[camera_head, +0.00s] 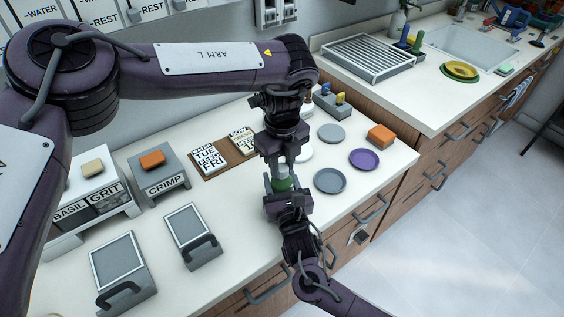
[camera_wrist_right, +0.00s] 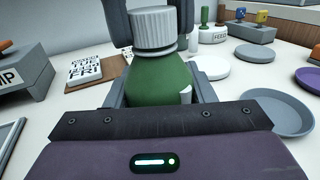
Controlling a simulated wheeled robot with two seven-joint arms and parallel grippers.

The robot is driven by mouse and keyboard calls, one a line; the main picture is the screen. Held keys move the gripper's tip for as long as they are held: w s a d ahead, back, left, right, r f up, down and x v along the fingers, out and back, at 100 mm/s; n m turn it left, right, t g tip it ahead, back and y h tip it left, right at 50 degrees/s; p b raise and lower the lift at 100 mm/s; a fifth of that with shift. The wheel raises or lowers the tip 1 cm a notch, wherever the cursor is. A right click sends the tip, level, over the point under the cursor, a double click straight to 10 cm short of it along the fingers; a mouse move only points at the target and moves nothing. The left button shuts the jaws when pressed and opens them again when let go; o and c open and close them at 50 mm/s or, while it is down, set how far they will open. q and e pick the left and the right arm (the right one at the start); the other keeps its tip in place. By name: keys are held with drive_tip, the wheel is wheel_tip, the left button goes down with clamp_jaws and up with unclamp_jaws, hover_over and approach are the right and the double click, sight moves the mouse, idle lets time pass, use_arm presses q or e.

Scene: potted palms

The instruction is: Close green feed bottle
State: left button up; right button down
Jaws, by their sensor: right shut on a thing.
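The green feed bottle (camera_wrist_right: 160,85) stands upright in the right wrist view, with a white ribbed cap (camera_wrist_right: 154,30) at its neck. In the head view the bottle (camera_head: 282,185) shows as a small green patch between my two grippers. My right gripper (camera_head: 285,193) is shut on the bottle's body from the front. My left gripper (camera_head: 283,165) points down from above, at the cap. Its grey fingers (camera_wrist_right: 154,16) flank the cap in the right wrist view. I cannot tell whether they press on it. The thread under the cap is hidden.
Grey dishes (camera_head: 330,181), a purple dish (camera_head: 364,159) and an orange block (camera_head: 381,136) lie right of the grippers. Calendar tiles (camera_head: 208,158) on a brown board, a CRIMP box (camera_head: 158,172) and two handled grey blocks (camera_head: 193,235) stand left. A sink (camera_head: 470,45) is at the back right.

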use_arm(q)
clamp_jaws()
drive_tip(key=o, duration=0.8)
unclamp_jaws()
wheel_tip(320, 180, up, 12)
drive_tip(key=shift+r, duration=0.1)
use_arm(e)
drive_tip(key=c, duration=0.6)
unclamp_jaws()
drive_tip(key=shift+o, duration=0.2)
